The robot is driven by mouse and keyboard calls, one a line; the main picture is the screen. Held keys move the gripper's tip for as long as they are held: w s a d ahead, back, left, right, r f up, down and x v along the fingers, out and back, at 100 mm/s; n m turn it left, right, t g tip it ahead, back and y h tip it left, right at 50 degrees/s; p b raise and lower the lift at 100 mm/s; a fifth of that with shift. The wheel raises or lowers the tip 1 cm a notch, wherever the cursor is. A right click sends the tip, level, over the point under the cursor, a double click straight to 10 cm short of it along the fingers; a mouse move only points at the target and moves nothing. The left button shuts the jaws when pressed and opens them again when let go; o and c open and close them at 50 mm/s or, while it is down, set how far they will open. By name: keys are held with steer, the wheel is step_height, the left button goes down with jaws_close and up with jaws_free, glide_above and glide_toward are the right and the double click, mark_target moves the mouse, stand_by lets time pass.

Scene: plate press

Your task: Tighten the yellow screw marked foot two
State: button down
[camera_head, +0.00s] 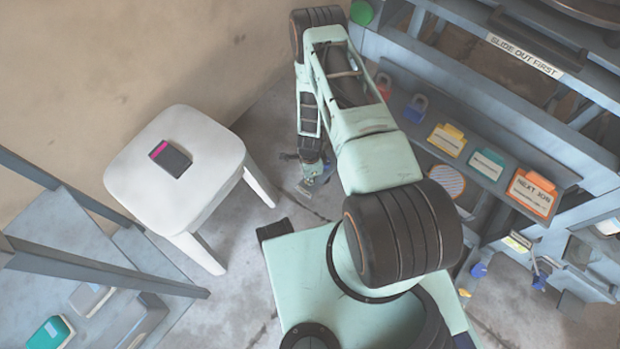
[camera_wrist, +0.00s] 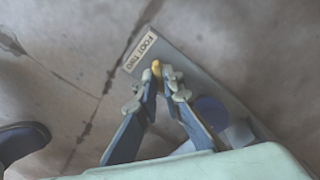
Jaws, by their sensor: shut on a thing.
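The yellow screw (camera_wrist: 156,65) shows in the wrist view between the tips of my gripper (camera_wrist: 158,75). The fingers are closed on it, and only its top end shows. It stands beside a pale label reading FOOT TWO (camera_wrist: 140,50), on a grey foot plate (camera_wrist: 205,82). In the head view my gripper (camera_head: 308,185) is low near the floor, past the stool, partly hidden by my arm. The screw cannot be made out in the head view.
A white stool (camera_head: 212,150) with a dark, pink-edged box (camera_head: 170,157) stands at left. The grey press frame (camera_head: 480,95) with several coloured tags fills the right. A blue round part (camera_wrist: 210,108) lies close to my right finger. Stained concrete floor is open around the foot.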

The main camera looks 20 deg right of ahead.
steer(key=m+b, duration=0.1)
steer(key=m, duration=0.4)
steer(key=shift+m, duration=0.4)
steer(key=m, duration=0.4)
steer(key=shift+m+b, duration=0.3)
steer(key=shift+m, duration=0.1)
steer(key=c, duration=2.1)
jaws_free()
step_height(320, 180, up, 12)
